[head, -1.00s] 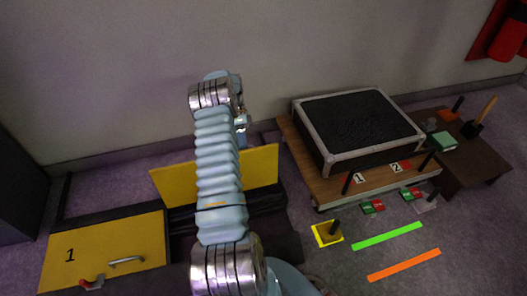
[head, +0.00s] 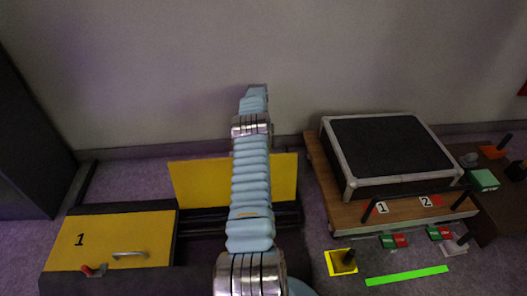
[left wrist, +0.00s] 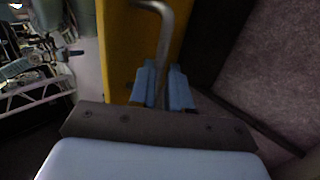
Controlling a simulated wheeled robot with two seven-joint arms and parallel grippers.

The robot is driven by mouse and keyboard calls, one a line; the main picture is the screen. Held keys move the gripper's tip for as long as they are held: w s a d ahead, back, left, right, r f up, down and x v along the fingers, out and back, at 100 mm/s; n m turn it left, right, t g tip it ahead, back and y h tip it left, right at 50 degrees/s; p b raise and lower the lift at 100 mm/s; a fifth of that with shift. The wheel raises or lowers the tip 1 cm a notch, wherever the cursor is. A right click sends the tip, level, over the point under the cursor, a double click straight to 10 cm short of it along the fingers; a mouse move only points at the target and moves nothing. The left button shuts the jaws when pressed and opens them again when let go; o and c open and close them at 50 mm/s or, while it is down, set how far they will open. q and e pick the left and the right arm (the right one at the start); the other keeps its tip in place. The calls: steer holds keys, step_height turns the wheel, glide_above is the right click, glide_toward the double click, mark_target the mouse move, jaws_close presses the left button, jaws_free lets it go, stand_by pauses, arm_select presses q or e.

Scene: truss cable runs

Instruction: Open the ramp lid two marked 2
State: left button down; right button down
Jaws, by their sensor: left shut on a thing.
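The raised yellow lid (head: 200,182) stands up at the back of its dark channel in the head view, partly hidden behind my left arm. No number shows on it. In the left wrist view its yellow panel (left wrist: 120,50) stands beside my gripper with a bent metal handle (left wrist: 168,25). My left gripper (left wrist: 164,85) is shut on that handle. The gripper is hidden in the head view. The yellow lid marked 1 (head: 140,230) lies flat at the left, with a metal handle (head: 130,254) and a red latch (head: 93,270). My right gripper is not in view.
A wooden cart (head: 350,212) with a black-topped case (head: 390,150) stands at the right, with tags 1 and 2. A yellow-edged block (head: 341,262), red-green blocks and a green floor strip (head: 407,275) lie in front. A dark cabinet (head: 25,140) is at the left.

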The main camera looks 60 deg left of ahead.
arm_select(q)
steer(key=shift+a+f, duration=0.25)
steer(key=shift+a, duration=0.1)
steer(key=c, duration=1.2)
jaws_free()
steer(key=shift+f, duration=0.1)
steer(key=shift+o, duration=0.2)
steer(key=s+d+r+p, duration=0.2)
steer(key=s+d+r, duration=0.1)
steer(key=d+r, duration=0.3)
steer(key=s+d+r+p, duration=0.2)
steer(key=s+d+r, duration=0.1)
steer(key=d+r, duration=0.3)
steer(key=shift+d+r, duration=0.3)
steer(key=shift+r, duration=0.2)
steer(key=shift+s, duration=0.1)
